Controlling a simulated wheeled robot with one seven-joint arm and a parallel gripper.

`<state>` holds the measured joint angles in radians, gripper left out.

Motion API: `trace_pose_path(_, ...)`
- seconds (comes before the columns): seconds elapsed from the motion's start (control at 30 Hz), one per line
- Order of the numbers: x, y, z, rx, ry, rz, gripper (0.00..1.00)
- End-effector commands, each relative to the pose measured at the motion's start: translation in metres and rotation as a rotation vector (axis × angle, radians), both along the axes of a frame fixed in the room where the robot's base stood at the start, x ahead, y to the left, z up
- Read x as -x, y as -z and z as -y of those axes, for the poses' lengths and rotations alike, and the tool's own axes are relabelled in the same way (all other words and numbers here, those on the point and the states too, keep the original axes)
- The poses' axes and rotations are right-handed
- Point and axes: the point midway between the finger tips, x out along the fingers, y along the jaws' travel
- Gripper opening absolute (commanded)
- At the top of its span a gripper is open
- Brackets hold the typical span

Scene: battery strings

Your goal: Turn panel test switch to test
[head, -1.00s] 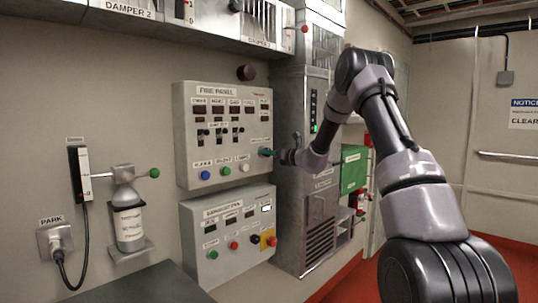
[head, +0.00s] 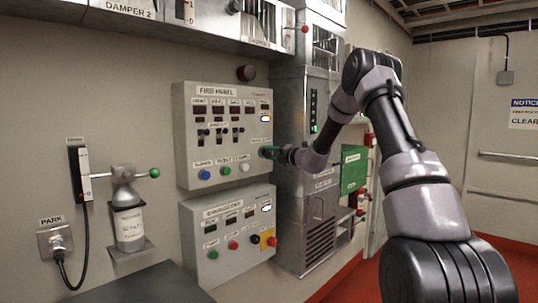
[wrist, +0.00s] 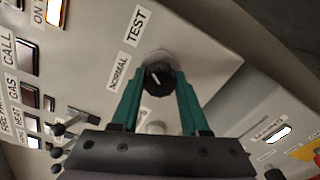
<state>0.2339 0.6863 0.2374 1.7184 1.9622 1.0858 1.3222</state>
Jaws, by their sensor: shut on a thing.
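The panel test switch (wrist: 157,77) is a black round knob with a short white pointer mark, near the lower right of the fire panel (head: 183,130). In the wrist view, the TEST label (wrist: 134,27) is above and left of it, and the NORMAL label (wrist: 119,73) is to its left. The mark slants up and left; which label it points to is hard to tell. My gripper (wrist: 157,88) is shut on the knob, its green fingers on either side. In the head view, the gripper (head: 267,153) hides the knob. A lamp (head: 266,118) at the panel's right is lit.
Blue, green and white buttons (head: 227,171) sit left of my gripper. A second panel (head: 195,225) with red, green and yellow controls is just below. A tall grey cabinet (head: 290,190) stands close on the right. Small toggles (wrist: 73,124) show at the wrist view's lower left.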

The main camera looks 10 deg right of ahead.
Motion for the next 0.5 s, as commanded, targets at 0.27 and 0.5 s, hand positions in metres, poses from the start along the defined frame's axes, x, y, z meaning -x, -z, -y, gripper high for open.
trace_pose_path(0.27,-0.0002,0.0003,0.0013,-0.121,0.002,-0.088,0.0)
trace_pose_path(0.5,-0.0003,0.0005,0.0017,-0.168,0.003,-0.123,0.0)
